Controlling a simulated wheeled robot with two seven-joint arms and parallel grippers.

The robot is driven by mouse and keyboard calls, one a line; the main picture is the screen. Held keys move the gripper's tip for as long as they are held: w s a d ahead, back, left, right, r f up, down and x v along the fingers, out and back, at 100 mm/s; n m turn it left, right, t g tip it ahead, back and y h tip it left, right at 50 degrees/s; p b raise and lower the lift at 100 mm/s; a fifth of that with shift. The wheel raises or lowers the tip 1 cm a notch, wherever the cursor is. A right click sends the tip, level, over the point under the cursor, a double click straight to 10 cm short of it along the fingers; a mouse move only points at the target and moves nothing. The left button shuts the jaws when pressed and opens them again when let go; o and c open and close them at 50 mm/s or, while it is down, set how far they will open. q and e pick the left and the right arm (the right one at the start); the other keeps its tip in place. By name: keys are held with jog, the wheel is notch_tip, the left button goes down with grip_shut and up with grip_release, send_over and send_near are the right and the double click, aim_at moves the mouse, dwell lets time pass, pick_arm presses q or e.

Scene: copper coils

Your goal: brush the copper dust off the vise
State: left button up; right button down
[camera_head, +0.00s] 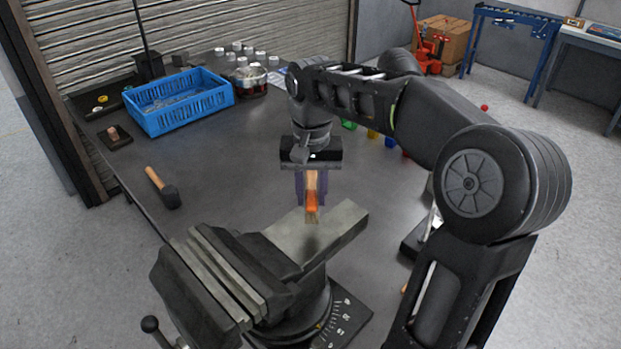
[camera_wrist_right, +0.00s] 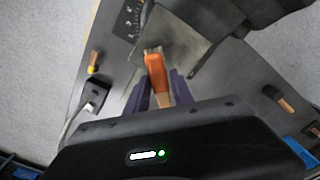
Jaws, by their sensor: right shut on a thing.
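The dark grey vise (camera_head: 240,270) stands at the near edge of the table, with a flat, lighter top plate (camera_head: 335,228) at its back. The plate also shows in the right wrist view (camera_wrist_right: 185,45). My right gripper (camera_head: 312,190) is shut on a brush (camera_head: 312,200) with an orange and wooden handle. The brush (camera_wrist_right: 154,70) points down, its tip over or at the plate; I cannot tell if it touches. No copper dust can be made out on the vise. My left gripper is not in view.
A blue crate (camera_head: 180,105) and several small white pots stand at the back of the table. A mallet (camera_head: 163,188) lies left of the vise. A dark stand (camera_head: 415,240) is to the right, behind my right arm.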

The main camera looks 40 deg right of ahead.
jog(key=shift+r, duration=1.15)
